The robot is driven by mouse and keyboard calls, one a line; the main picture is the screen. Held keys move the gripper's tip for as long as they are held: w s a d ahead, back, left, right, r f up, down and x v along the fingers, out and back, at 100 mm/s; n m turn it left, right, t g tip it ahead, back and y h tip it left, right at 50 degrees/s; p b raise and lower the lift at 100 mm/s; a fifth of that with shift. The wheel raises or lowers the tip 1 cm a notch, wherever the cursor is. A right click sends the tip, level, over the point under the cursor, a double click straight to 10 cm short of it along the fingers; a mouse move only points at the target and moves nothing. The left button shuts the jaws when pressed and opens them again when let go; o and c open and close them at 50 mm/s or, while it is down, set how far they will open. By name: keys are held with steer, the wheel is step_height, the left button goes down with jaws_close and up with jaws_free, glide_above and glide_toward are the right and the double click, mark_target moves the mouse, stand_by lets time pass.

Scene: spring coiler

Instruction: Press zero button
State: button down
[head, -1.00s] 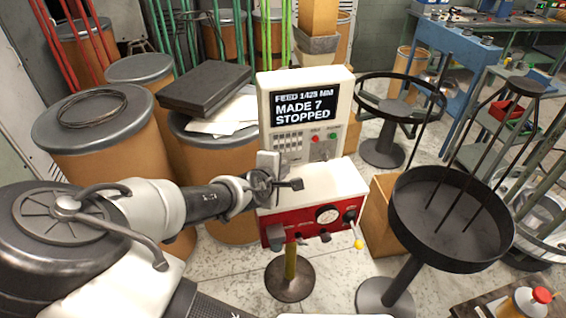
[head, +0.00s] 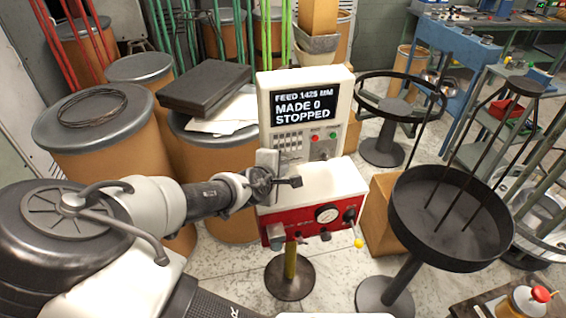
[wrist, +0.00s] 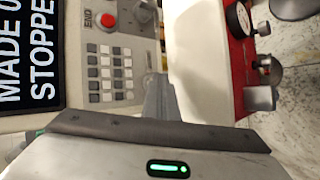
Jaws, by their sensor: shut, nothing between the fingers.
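The coiler's control panel (head: 348,100) stands upright at the centre of the head view. Its screen (head: 305,106) reads "FEED 1425 MM, MADE 0, STOPPED". Below the screen are a keypad of small grey and white keys (wrist: 110,75), a red button (wrist: 108,22) and a green button (head: 332,135). I cannot tell which control is the zero button; key labels are too small to read. My gripper (head: 268,158) is shut and empty, in front of the panel's lower left. In the wrist view its grey fingers (wrist: 158,100) are beside the keypad's lower edge; contact cannot be told.
Drums (head: 95,120) crowd the left. A round black tray (head: 450,220) stands at the right.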

steer(key=shift+s+d+p, duration=0.2)
steer(key=shift+s+p, duration=0.25)
steer(key=shift+s, duration=0.3)
steer(key=s+p, duration=0.1)
steer(key=s, duration=0.1)
steer(key=s+d+p, duration=0.1)
steer(key=s, duration=0.1)
steer(key=shift+s+d, duration=0.2)
steer(key=shift+s, duration=0.2)
stand_by(0.7)
